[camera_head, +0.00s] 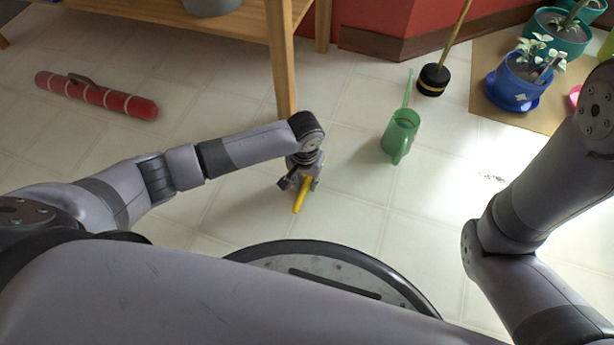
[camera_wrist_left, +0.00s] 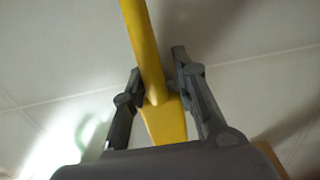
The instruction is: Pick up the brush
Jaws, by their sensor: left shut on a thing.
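My left gripper (camera_head: 301,185) is low over the tiled floor, left of the middle of the head view. It is shut on a slim yellow thing, the brush (camera_head: 300,198), whose yellow end sticks out below the fingers. In the left wrist view, the left gripper's (camera_wrist_left: 160,95) two grey fingers stand on either side of the brush's yellow handle (camera_wrist_left: 145,45). No bristles show. I cannot tell whether the brush touches the floor. My right arm is at the right, but its gripper is out of view.
A green watering can (camera_head: 400,135) stands right of the left gripper. A black and yellow round-headed tool (camera_head: 433,79) with a long handle is behind it. Potted plants (camera_head: 515,85) stand on a brown mat (camera_head: 487,60). A wooden table leg (camera_head: 281,60) is behind the arm. A red case (camera_head: 97,95) lies left.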

